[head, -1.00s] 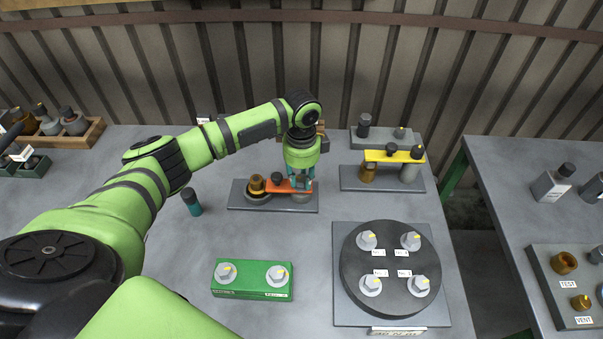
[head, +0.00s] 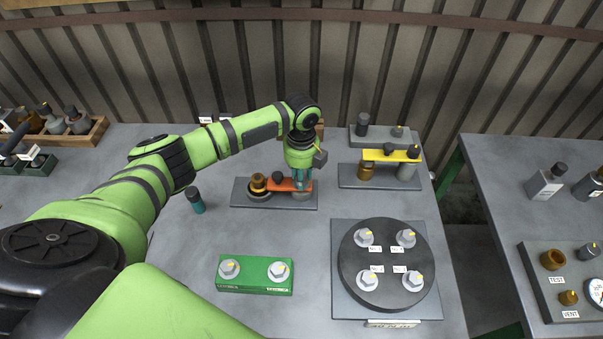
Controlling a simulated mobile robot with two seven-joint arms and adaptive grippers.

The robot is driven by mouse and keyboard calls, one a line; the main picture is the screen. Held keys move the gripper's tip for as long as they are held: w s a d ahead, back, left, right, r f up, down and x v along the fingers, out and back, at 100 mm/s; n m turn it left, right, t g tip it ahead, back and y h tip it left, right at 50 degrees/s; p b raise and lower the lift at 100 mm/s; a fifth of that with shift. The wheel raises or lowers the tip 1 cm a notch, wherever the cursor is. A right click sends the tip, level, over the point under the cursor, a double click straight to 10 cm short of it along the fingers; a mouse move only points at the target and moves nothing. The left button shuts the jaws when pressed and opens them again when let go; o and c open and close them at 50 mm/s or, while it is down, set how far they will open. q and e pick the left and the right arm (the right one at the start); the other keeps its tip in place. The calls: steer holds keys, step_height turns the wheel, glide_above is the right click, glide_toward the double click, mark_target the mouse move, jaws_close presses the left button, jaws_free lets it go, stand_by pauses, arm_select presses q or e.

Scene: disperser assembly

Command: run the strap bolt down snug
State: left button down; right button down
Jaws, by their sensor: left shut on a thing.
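An orange strap (head: 282,185) lies on a dark base plate (head: 262,203). A brass fitting (head: 258,183) stands at its left end and a dark knob (head: 277,178) sits on its middle. My left gripper (head: 301,186) points down over the strap's right end, its teal fingers shut on the strap bolt there. The fingers hide the bolt, so its seating cannot be seen. A grey round post shows below the fingers. My right gripper is not in view.
A yellow strap (head: 391,155) on two posts stands to the right. A dark disc (head: 387,264) with several hex bolts and a green block (head: 254,275) with two bolts are in front. A teal-and-black bottle (head: 195,201) stands left. Bare table lies between.

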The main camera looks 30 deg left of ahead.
arm_select(q)
steer(key=m, duration=0.3)
steer(key=shift+f+m, duration=0.1)
steer(key=shift+m, duration=2)
steer(key=shift+s, duration=0.1)
steer(key=c, duration=1)
jaws_free()
steer(key=shift+o, duration=0.2)
step_height(320, 180, up, 12)
